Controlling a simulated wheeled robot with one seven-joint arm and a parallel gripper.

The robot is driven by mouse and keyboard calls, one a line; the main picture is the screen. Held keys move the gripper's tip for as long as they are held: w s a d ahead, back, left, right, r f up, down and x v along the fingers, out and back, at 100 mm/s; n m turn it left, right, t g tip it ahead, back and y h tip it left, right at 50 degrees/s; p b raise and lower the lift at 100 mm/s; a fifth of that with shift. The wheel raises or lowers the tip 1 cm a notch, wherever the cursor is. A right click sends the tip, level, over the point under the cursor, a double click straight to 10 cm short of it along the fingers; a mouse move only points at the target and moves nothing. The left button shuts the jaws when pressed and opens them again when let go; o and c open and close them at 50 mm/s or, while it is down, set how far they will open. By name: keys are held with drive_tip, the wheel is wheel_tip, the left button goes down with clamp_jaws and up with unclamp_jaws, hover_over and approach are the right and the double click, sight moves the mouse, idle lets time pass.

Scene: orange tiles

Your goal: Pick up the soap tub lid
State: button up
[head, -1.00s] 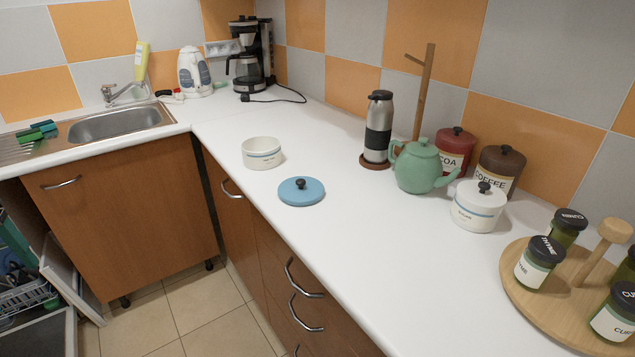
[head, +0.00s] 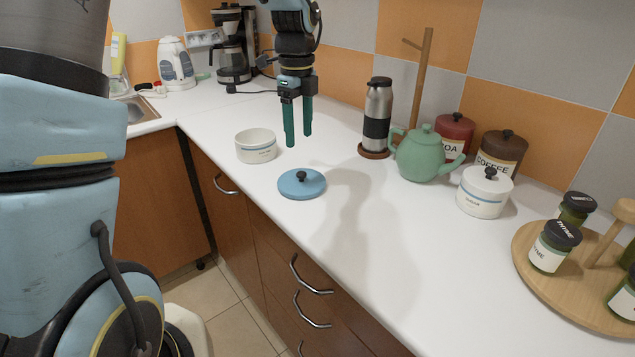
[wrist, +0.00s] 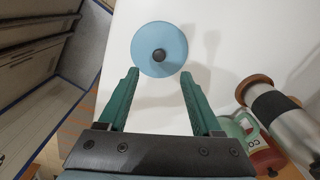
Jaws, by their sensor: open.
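The soap tub lid (head: 302,184) is a flat blue disc with a dark round knob, lying on the white counter near its front edge. It also shows in the wrist view (wrist: 146,62), just beyond my fingertips. An open white tub (head: 256,147) with a blue stripe stands behind and left of the lid in the head view. My gripper (head: 298,140) points down with green fingers, open and empty. It is above the counter, apart from the lid. In the wrist view, my gripper (wrist: 159,78) has the lid's knob roughly centred between its two fingers.
A green teapot (head: 425,155), a steel flask (head: 377,115), a wooden stand (head: 424,75) and canisters stand along the back right. A lidded white tub (head: 484,193) and a wooden spice tray (head: 560,290) are farther right. The counter right of the lid is clear.

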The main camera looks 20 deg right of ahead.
sight(301, 173)
drive_tip(key=f+p, duration=0.1)
drive_tip(key=f, duration=0.4)
drive_tip(key=f+p, duration=0.2)
drive_tip(key=f, duration=0.3)
drive_tip(key=shift+s, duration=0.2)
drive_tip(key=shift+c, duration=0.3)
drive_tip(key=shift+r, duration=0.1)
clamp_jaws()
